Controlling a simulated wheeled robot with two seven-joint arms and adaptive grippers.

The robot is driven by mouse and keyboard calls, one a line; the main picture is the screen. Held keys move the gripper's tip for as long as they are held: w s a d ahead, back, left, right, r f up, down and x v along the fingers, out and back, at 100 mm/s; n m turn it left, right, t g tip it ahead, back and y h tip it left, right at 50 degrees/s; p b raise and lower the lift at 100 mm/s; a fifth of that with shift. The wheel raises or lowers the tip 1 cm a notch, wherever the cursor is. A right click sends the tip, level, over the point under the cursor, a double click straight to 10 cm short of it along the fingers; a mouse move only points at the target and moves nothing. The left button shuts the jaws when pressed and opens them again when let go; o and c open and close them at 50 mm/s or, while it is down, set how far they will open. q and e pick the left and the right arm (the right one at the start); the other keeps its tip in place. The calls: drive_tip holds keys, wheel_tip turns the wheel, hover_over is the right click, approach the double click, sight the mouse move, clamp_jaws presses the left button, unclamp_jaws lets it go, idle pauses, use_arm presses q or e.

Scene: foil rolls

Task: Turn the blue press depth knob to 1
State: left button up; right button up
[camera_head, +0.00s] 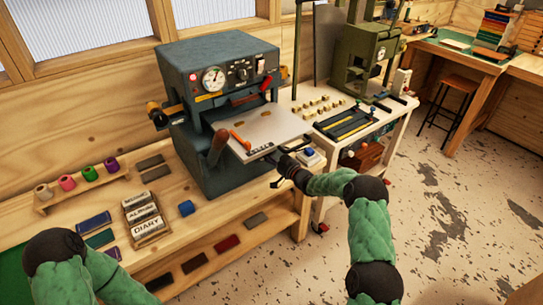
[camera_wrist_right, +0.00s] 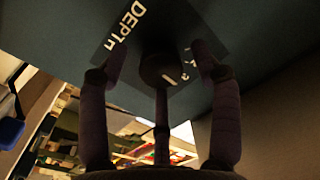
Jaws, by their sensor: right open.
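The blue press (camera_head: 215,75) is a blue-grey machine with a gauge and small controls, standing on the wooden bench. In the right wrist view, a dark round depth knob (camera_wrist_right: 158,70) sits on a dark plate with a white "DEPTH" label (camera_wrist_right: 125,27) and partly hidden white marks. My right gripper (camera_head: 280,172) is in front of the press, below its light plate. It also shows in the wrist view (camera_wrist_right: 160,58), its open fingers on either side of the knob, with visible gaps. The knob's setting is too dark to read. My left gripper is out of view.
The press's light plate (camera_head: 258,135) juts out above my right gripper. A small blue-topped block (camera_head: 309,153) lies close to the gripper. A white table (camera_head: 380,125) with a green machine stands to the right.

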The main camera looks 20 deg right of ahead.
drive_tip(key=c, duration=1.1)
drive_tip(key=shift+c, duration=0.2)
drive_tip(key=shift+a+n+h+b, duration=0.1)
drive_tip(key=shift+n+h+b, duration=0.4)
drive_tip(key=shift+n+b, duration=4.7)
drive_tip(key=shift+n+p, duration=0.45)
drive_tip(key=shift+n, duration=0.25)
